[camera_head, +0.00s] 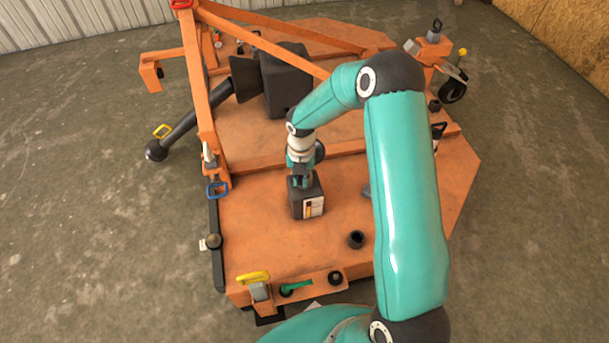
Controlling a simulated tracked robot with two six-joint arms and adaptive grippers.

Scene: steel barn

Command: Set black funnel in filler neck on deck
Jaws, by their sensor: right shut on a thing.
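My right gripper (303,182) points down over the orange deck (270,240). Its fingers are shut at the top of a small dark box (311,203) with a white and orange label. I cannot tell whether the box touches the deck. A short black round piece with a dark opening, seemingly the filler neck (356,240), stands on the deck to the right of the box and nearer me. I cannot make out a black funnel for certain. My right arm hides part of the deck. My left gripper is not in view.
Orange frame bars (205,100) rise at the left and back. A dark gearbox (285,80) and black shaft (195,120) lie behind. A yellow-handled part (254,278) and green lever (296,287) sit at the front edge. The deck left of the box is clear.

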